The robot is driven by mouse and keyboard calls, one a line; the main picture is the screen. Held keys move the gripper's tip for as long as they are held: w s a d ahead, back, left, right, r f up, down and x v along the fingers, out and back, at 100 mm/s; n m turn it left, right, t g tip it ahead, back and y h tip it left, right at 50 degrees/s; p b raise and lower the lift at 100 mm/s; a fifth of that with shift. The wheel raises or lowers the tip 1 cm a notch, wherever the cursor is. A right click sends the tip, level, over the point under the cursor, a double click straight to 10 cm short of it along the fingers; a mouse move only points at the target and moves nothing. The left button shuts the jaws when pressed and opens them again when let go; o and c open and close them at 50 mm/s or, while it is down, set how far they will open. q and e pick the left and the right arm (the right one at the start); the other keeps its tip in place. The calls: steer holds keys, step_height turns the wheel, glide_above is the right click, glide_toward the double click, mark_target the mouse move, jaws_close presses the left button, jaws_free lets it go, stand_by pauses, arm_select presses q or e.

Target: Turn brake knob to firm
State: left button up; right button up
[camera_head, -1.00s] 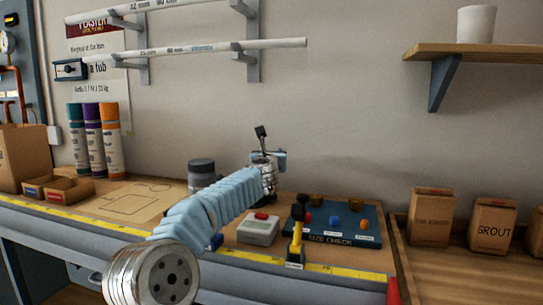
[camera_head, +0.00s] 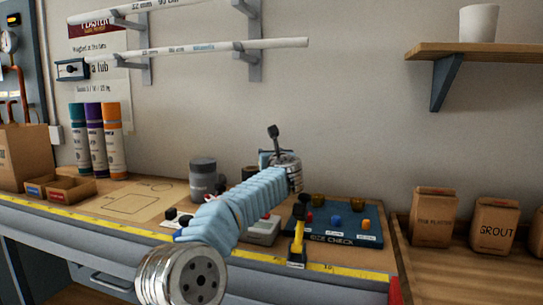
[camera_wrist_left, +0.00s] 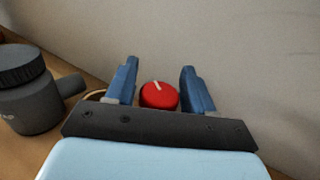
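A round red knob (camera_wrist_left: 159,96) with a white pointer line shows in the left wrist view, close to the wall. The line points up and slightly left. My left gripper (camera_wrist_left: 160,74) is open, with one blue finger on each side of the knob. The left finger looks closer to it than the right; I cannot tell whether either touches. In the head view my light-blue left arm reaches over the bench, and its wrist hides the knob and most of the gripper. No firm marking is readable. My right gripper is not in view.
A dark grey jar (camera_head: 203,176) stands left of my arm and also shows in the wrist view (camera_wrist_left: 28,88). Cardboard packages (camera_head: 432,217) stand further right.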

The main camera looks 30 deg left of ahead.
arm_select(q)
steer(key=shift+o, duration=0.4)
step_height(320, 180, up, 4)
steer(key=shift+s+f+p, duration=0.1)
steer(key=shift+p, duration=0.7)
steer(key=s+d+r+b, duration=0.2)
steer(key=s+d+r, duration=0.5)
steer(key=s+r, duration=0.2)
steer(key=s, duration=0.2)
steer(key=shift+s+d, duration=0.15)
steer(key=shift+s, duration=0.2)
steer(key=shift+o, duration=0.2)
steer(key=shift+r, duration=0.1)
